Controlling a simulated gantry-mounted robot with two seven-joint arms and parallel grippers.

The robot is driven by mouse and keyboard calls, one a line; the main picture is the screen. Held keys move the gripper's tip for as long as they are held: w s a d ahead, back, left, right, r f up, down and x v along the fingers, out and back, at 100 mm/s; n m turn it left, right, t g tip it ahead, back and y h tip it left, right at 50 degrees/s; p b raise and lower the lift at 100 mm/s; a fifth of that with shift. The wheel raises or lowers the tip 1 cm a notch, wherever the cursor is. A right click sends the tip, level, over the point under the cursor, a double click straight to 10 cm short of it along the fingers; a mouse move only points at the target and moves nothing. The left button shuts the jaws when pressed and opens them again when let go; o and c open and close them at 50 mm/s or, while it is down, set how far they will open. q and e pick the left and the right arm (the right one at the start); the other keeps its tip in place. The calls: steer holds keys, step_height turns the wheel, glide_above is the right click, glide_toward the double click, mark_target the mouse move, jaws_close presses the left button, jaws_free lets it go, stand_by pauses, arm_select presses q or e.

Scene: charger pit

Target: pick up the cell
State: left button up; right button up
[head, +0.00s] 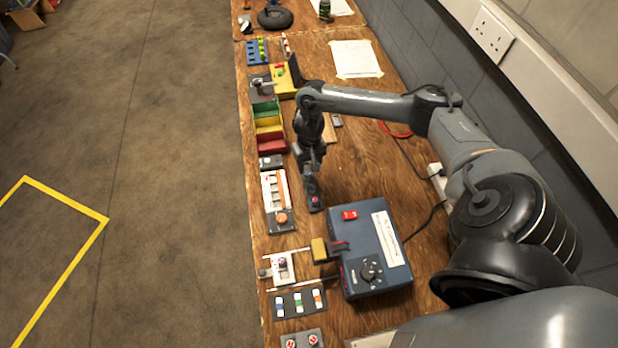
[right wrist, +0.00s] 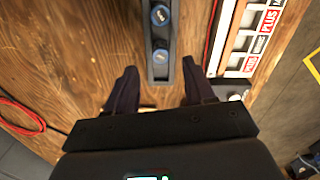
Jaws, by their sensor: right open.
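My left gripper is not in view.
A white panel with labels (right wrist: 243,40) lies right of the holder in the right wrist view. In the head view a blue-grey charger box (head: 378,222) stands nearer, with a yellow block (head: 320,250) at its left. Coloured bins (head: 268,125) stand behind. A red cable (right wrist: 22,118) lies left.

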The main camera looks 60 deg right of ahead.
mark_target(309, 173)
steer(key=shift+a+f+b, duration=0.1)
steer(key=shift+f+b, duration=0.7)
steer(key=shift+f, duration=1.9)
jaws_close()
